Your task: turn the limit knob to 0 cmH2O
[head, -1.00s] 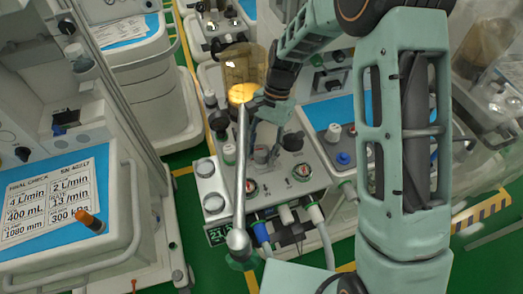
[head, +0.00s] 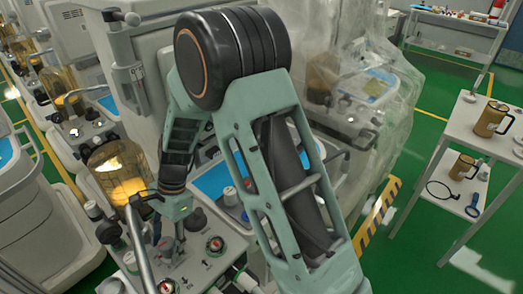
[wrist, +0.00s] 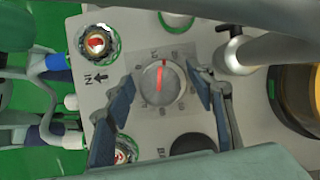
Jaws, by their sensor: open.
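The limit knob (wrist: 160,86) is a round grey dial with a red pointer line, set on a pale panel (wrist: 130,30) with scale marks around it. The red line points toward the top of the wrist view, tilted very slightly. My gripper (wrist: 160,76) is open, with one dark finger on each side of the knob. A gap shows between each fingertip and the knob, and the knob is not held. In the head view my gripper (head: 178,208) is over the machine's panel, and my arm hides part of it.
Two red-marked round dials (wrist: 96,41) (wrist: 124,150) lie left of the knob. A metal post (wrist: 238,55) and an amber canister (wrist: 300,95) stand right of it; the canister also shows in the head view (head: 120,175). A white table (head: 465,135) with brown jugs stands far right.

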